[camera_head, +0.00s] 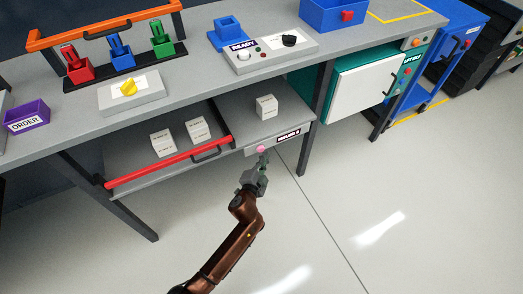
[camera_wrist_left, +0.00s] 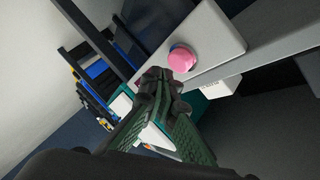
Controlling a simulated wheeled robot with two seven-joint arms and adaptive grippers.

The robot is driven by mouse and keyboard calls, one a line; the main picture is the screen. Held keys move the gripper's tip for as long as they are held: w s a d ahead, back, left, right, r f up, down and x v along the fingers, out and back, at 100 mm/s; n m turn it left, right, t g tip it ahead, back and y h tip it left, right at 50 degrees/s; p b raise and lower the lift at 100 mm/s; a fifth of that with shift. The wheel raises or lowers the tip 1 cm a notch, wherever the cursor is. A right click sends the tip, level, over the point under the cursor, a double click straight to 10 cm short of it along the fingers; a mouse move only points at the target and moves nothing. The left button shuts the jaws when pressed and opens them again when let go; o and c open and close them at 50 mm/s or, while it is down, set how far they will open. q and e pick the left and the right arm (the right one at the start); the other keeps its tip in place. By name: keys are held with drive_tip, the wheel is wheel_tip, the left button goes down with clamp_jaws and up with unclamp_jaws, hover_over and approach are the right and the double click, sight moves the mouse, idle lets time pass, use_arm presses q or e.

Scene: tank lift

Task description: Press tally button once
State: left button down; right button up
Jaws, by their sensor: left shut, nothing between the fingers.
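A round pink button (camera_head: 261,149), which I take to be the tally button, is on a grey plate at the front edge of the lower shelf. It also shows in the left wrist view (camera_wrist_left: 183,58), on the pale plate's face. My left gripper (camera_head: 264,158) is shut and empty, its fingertips just in front of and below the button in the head view. In the left wrist view the shut fingertips (camera_wrist_left: 160,80) lie a little below and left of the button, with a small gap in the picture. My right gripper is out of view.
The lower shelf holds white boxes (camera_head: 266,107) and has a red bar (camera_head: 168,162) along its front left. A dark table leg (camera_head: 314,120) stands to the right of the button. The floor in front is clear.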

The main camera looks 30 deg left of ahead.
use_arm(q)
drive_tip(key=shift+a, duration=0.1)
idle(0.5)
drive_tip(key=shift+w+a, duration=0.2)
drive_tip(key=shift+a, duration=0.05)
drive_tip(key=shift+w+a, duration=0.35)
drive_tip(key=shift+a, duration=0.05)
idle(1.1)
drive_tip(key=shift+s+d, duration=0.6)
drive_tip(key=shift+d, duration=0.15)
drive_tip(key=shift+s+d+p, duration=0.15)
drive_tip(key=shift+s+d, duration=0.65)
drive_tip(key=shift+d, duration=0.2)
drive_tip(key=shift+s+d+p, duration=0.15)
drive_tip(key=shift+s+d, duration=0.6)
drive_tip(key=shift+d, duration=0.2)
